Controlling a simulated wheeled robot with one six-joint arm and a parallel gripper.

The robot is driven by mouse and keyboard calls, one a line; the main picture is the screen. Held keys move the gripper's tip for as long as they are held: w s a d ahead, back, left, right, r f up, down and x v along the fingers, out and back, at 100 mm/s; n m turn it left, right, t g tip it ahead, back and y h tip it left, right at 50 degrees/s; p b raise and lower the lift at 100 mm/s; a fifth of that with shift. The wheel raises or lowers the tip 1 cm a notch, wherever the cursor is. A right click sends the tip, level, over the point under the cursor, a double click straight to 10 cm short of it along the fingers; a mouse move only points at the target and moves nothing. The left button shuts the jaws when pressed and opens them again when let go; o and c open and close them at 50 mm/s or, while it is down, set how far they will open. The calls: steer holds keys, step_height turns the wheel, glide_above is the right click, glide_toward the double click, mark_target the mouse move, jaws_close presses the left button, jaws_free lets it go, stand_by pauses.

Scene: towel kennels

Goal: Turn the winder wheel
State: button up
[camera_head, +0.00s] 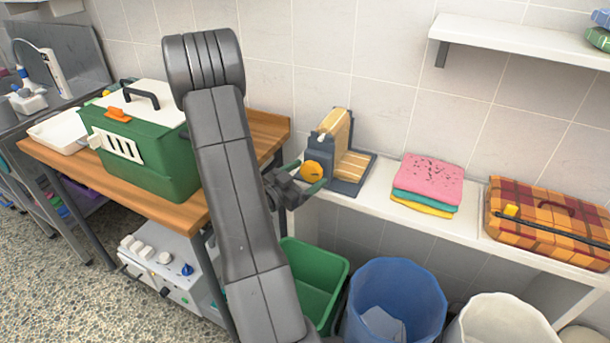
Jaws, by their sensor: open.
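The winder (348,158) stands on the white shelf, a dark base with a tan slatted roll or panel. Its yellow-orange wheel (312,171) faces left, towards my arm. My gripper (308,180) is open at the wheel, with its greenish fingers on either side of the wheel's lower part. I cannot tell whether the fingers touch it. My arm covers part of the view left of the winder.
Folded towels (428,181) and a plaid case (548,222) lie right of the winder. A green carrier (150,150) stands on the wooden table (262,130). A green bin (318,278), a blue bin (398,290) and a white bin (505,318) stand below. A wall shelf (520,38) is upper right.

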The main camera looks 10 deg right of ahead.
steer(key=c, duration=1)
steer(key=shift+b, duration=0.3)
